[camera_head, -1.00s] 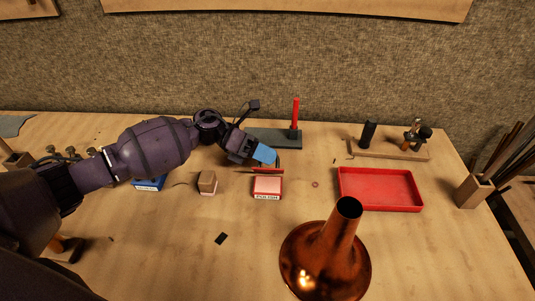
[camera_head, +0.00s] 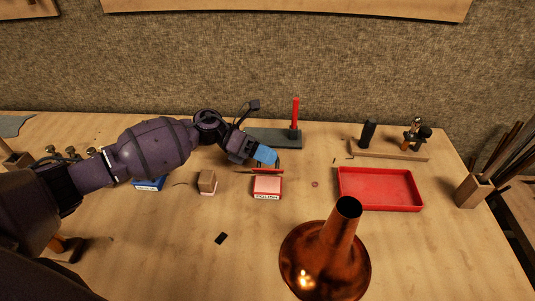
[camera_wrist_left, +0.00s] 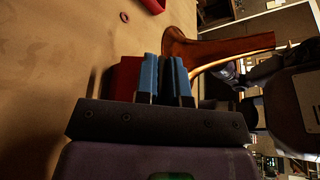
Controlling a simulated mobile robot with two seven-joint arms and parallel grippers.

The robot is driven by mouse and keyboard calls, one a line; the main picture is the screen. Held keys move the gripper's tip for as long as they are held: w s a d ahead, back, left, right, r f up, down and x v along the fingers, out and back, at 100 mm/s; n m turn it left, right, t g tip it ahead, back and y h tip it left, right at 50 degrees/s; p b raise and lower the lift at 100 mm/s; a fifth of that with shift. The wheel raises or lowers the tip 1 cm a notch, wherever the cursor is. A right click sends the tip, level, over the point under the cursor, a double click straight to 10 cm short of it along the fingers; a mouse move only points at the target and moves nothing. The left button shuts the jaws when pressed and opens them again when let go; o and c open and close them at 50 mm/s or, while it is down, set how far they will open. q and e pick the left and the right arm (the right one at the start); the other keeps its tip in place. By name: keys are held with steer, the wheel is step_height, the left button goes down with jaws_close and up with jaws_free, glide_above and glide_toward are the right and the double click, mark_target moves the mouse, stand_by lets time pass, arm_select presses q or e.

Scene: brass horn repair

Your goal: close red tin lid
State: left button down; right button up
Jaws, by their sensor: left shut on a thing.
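The red tin (camera_head: 267,188) stands on the bench in the middle of the head view, with a pale label on its front. Its red lid (camera_head: 270,171) shows as a thin strip along the tin's back edge. My left gripper (camera_head: 266,156) has blue fingertips just behind and above the tin, shut on the lid; the fingers hide part of it. In the left wrist view, the blue fingers (camera_wrist_left: 164,78) are close together, with a red surface (camera_wrist_left: 125,78) beside them. My right gripper is not in view.
A copper horn bell (camera_head: 325,260) stands in front, right of the tin. A red tray (camera_head: 380,205) lies to the right. A small wooden block (camera_head: 207,181) and a blue tin (camera_head: 150,184) sit to the left. A red-handled tool (camera_head: 295,115) stands behind.

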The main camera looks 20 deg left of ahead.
mark_target(266, 191)
arm_select(q)
steer(key=shift+s+d+m+t+y, duration=0.15)
steer(key=shift+s+m+t+y, duration=0.2)
steer(key=shift+s+m, duration=0.45)
steer(key=shift+s+d+f+m+t+y+p, duration=0.1)
steer(key=shift+s+f+m+t+y+p, duration=0.1)
steer(key=shift+s+m+t, duration=0.25)
steer(key=shift+s+d+f+m+t+y+p, duration=0.1)
steer(key=shift+s+m+t+p, duration=0.1)
steer(key=shift+m, duration=0.35)
steer(key=shift+s+d+f+m+t+y, duration=0.25)
steer(key=shift+s+f+m+t, duration=0.4)
steer(key=shift+m, duration=0.45)
steer(key=shift+s+d+f+m+t+b, duration=0.1)
steer(key=shift+s+f+m+t+b, duration=0.35)
steer(key=shift+m+t, duration=0.4)
steer(key=shift+s+f, duration=0.1)
steer(key=c, duration=1.2)
jaws_free()
steer(key=v, duration=1.1)
steer(key=shift+d, duration=0.15)
